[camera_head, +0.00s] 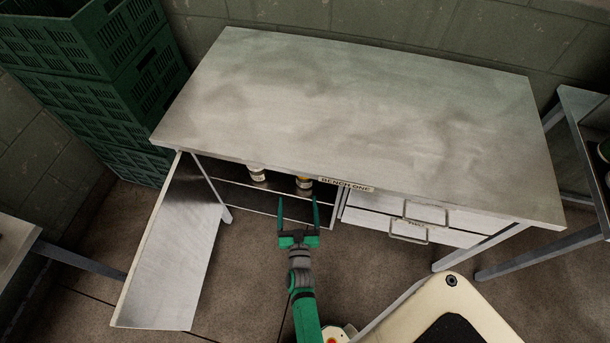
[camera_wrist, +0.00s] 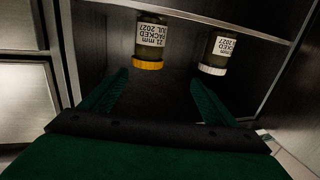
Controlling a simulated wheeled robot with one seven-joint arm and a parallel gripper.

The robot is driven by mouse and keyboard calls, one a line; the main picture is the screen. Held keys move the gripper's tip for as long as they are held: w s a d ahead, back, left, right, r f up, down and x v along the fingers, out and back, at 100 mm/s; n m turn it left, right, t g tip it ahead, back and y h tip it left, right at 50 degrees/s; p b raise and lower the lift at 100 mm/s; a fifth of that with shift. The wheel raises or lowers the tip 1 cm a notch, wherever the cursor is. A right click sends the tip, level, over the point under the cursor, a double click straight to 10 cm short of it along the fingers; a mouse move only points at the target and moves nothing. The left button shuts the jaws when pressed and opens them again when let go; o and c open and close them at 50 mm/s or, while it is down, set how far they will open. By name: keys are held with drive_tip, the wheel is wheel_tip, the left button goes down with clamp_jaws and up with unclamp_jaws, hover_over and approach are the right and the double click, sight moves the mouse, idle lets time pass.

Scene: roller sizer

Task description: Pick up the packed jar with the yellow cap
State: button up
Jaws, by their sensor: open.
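The jar with the yellow cap (camera_head: 304,184) stands in the open cupboard under the bench, partly hidden by the bench top's edge. In the wrist view the yellow-capped jar (camera_wrist: 149,43) appears upside down at upper centre, with dark contents and a white label that includes "PACKED". A second jar, with a white cap (camera_head: 257,173), stands to its left in the head view; it is on the right in the wrist view (camera_wrist: 219,53). My gripper (camera_head: 298,205) is open and empty, in front of the cupboard. Its fingers (camera_wrist: 160,80) point toward the jars, apart from them.
The bench (camera_head: 350,100) has a bare metal top above the cupboard. The cupboard door (camera_head: 175,250) stands open at left. Drawers with handles (camera_head: 425,213) are to the right of the opening. Green crates (camera_head: 95,80) are stacked at back left. Another table (camera_head: 585,130) stands at right.

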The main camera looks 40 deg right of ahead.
sight(303, 179)
drive_tip(key=shift+m+g+h, duration=0.3)
drive_tip(key=shift+m+h, duration=0.1)
drive_tip(key=shift+h, duration=0.2)
drive_tip(key=x, duration=0.3)
drive_tip(key=d+x, duration=0.1)
drive_tip(key=x, duration=0.2)
drive_tip(key=s+x, duration=0.1)
drive_tip(key=x, duration=0.2)
drive_tip(key=shift+s+d+f, duration=0.1)
drive_tip(key=shift+d, duration=0.15)
drive_tip(key=shift+w+d, duration=0.25)
drive_tip(key=shift+w, duration=0.3)
drive_tip(key=shift+d+x, duration=0.25)
drive_tip(key=shift+x, duration=2.15)
drive_tip(key=shift+s, duration=0.15)
drive_tip(key=c, duration=1.4)
